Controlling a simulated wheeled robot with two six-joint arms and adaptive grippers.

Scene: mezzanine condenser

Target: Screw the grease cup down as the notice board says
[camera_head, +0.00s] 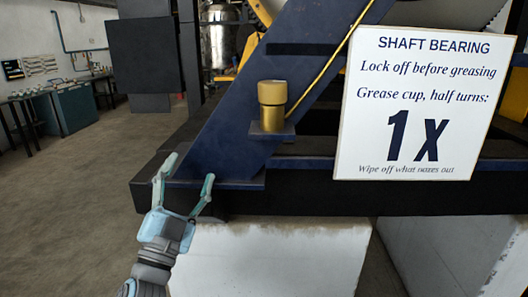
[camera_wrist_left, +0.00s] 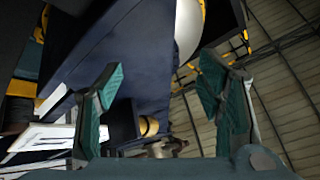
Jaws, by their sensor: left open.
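The brass grease cup (camera_head: 272,99) stands upright on a small bracket on the dark blue slanted beam in the head view. The white notice board (camera_head: 411,104) to its right reads "SHAFT BEARING", "Lock off before greasing", "Grease cup, half turns: 1 x" and "Wipe off what oozes out". My left gripper (camera_head: 185,184) is open and empty, below and left of the cup and apart from it. In the left wrist view its fingers (camera_wrist_left: 162,100) are spread, with a small brass-coloured part (camera_wrist_left: 149,126) between them, likely the cup. My right gripper is not in view.
The dark blue slanted beam (camera_head: 235,125) and dark horizontal frame (camera_head: 300,201) stand close to my left gripper. A pale concrete block (camera_head: 270,260) supports the frame. A yellow rod (camera_head: 330,60) runs above the cup. Open floor and a workbench (camera_head: 70,108) lie to the left.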

